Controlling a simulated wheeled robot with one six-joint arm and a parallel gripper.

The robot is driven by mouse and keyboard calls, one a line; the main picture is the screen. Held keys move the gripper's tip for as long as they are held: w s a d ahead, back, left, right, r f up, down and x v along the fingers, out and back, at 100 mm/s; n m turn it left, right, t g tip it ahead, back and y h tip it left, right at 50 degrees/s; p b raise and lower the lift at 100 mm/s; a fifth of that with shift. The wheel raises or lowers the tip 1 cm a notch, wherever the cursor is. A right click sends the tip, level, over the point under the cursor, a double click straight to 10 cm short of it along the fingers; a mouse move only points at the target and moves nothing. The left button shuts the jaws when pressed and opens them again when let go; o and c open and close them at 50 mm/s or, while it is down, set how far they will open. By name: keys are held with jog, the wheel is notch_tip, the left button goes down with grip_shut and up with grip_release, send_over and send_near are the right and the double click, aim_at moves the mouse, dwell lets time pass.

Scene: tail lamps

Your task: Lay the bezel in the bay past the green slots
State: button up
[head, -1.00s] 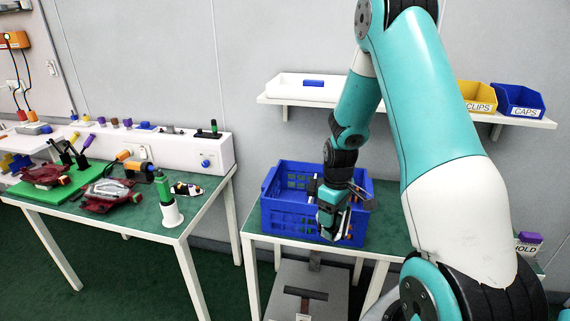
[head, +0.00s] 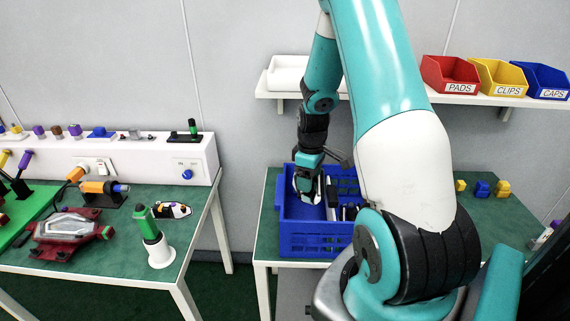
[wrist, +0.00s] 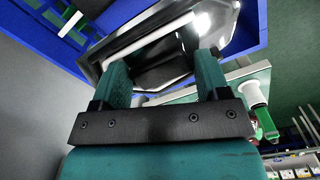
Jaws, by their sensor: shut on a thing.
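My gripper (head: 307,172) is shut on the bezel (head: 304,190) and holds it at the left part of the blue crate (head: 314,240). In the wrist view the bezel (wrist: 165,47), a dark frame with a pale silvery edge, sits between the two green fingers of my gripper (wrist: 162,68). The crate's blue wall (wrist: 62,57) is close beside the bezel there. Upright dark and pale pieces (head: 346,211) stand in the crate right of the gripper. I cannot make out the green slots, and I cannot tell whether the bezel touches the crate floor.
The crate stands on a green-topped table (head: 267,215). My arm hides its right side. A shelf (head: 272,94) above carries red (head: 448,75), yellow (head: 497,78) and blue (head: 541,81) bins.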

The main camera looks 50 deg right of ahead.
jog(key=shift+w, duration=0.5)
jog(key=shift+a, duration=0.1)
jog(key=shift+r, duration=0.1)
notch_tip(320, 180, down, 16)
jog(key=b, duration=1.1)
jog(key=shift+s, duration=0.1)
jog(key=o, duration=1)
jog(key=shift+r, duration=0.1)
